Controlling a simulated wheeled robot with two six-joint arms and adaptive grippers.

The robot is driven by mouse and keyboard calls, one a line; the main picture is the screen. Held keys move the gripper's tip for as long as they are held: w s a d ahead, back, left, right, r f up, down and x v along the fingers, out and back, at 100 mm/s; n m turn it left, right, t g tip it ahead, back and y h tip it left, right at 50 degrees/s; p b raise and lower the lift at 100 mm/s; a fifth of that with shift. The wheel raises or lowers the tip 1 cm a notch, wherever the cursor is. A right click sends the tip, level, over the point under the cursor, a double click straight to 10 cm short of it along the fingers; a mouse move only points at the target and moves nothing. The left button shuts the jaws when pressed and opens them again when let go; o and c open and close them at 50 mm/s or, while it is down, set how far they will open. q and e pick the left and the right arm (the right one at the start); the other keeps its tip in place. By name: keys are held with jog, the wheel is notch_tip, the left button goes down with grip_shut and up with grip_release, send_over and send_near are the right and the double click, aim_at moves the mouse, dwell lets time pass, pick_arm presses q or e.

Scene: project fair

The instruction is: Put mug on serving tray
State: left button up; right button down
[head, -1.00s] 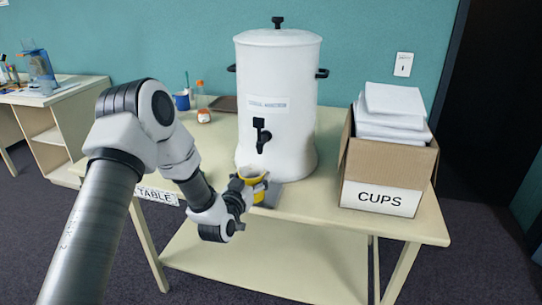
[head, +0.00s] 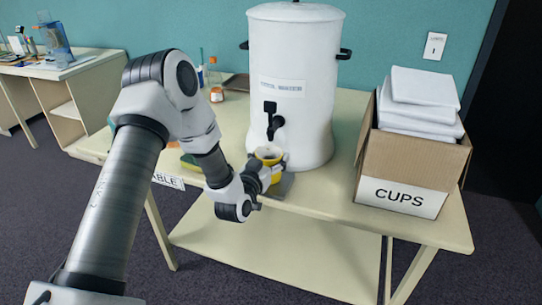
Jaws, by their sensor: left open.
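The yellow mug (head: 268,153) stands upright at the front of the table, below the dispenser's tap, on a dark grey pad (head: 284,188). My left gripper (head: 273,168) is open at the mug, its fingers close around the body from the left and front. Whether they touch it I cannot tell. A dark flat tray (head: 237,83), likely the serving tray, lies at the back of the table, left of the dispenser and partly hidden by it. My right gripper is out of view.
The white water dispenser (head: 292,120) stands just behind the mug. A cardboard box marked CUPS (head: 408,165), holding white packs, stands to the right. An orange-capped bottle (head: 215,92) stands near the tray. A green-and-yellow item (head: 189,162) lies behind my arm.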

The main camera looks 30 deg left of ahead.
aim_at(266, 162)
pick_arm(q)
jog(key=o, duration=0.4)
jog(key=shift+w+f, duration=0.1)
jog(key=shift+s+r, duration=0.2)
jog(key=shift+r, duration=0.05)
